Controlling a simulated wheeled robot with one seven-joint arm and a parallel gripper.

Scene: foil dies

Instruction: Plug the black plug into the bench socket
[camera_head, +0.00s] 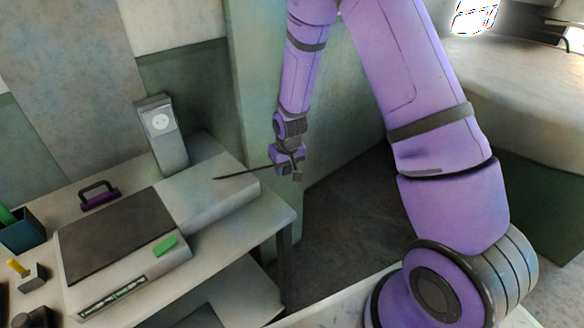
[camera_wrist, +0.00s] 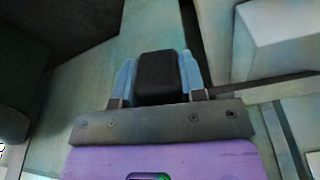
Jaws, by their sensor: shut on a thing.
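The bench socket (camera_head: 160,121) is a round pale outlet on the face of an upright grey post at the back of the bench. The black plug (camera_wrist: 157,74) shows in the wrist view as a dark block between the two blue fingers of my gripper (camera_wrist: 158,82), which is shut on it. In the head view my gripper (camera_head: 286,168) hangs in the air off the bench's right end, to the right of the socket and apart from it. A thin dark strand (camera_head: 245,172), perhaps the plug's cable, runs left from it. The plug's front is hidden.
A grey machine (camera_head: 115,235) with a green button (camera_head: 165,246) takes up the bench's middle. A pale low block (camera_head: 215,190) lies beside it, below the post. Walls stand behind the bench.

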